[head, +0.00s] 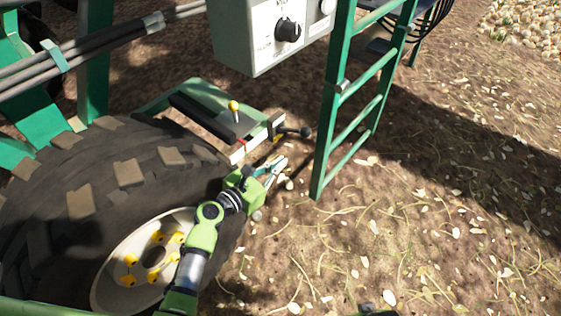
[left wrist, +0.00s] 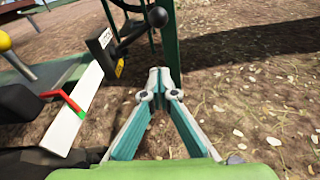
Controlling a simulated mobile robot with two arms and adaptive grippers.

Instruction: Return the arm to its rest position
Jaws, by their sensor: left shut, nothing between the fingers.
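My left arm reaches up from the bottom of the head view, in front of the large tyre. My left gripper (head: 277,165) is shut and empty, a little below and beside a black-knobbed lever (head: 304,132). In the left wrist view the gripper's fingertips (left wrist: 159,80) meet, with bare ground behind them. The lever's black ball (left wrist: 157,17) shows above the fingertips there, apart from them. My right gripper is not in view.
The tyre (head: 100,165) stands close on the left. A green ladder (head: 329,125) rises just right of the gripper. A grey control box with a dial (head: 288,29) hangs above. A yellow-knobbed lever (head: 234,106) stands on the green platform. Open soil lies at the right.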

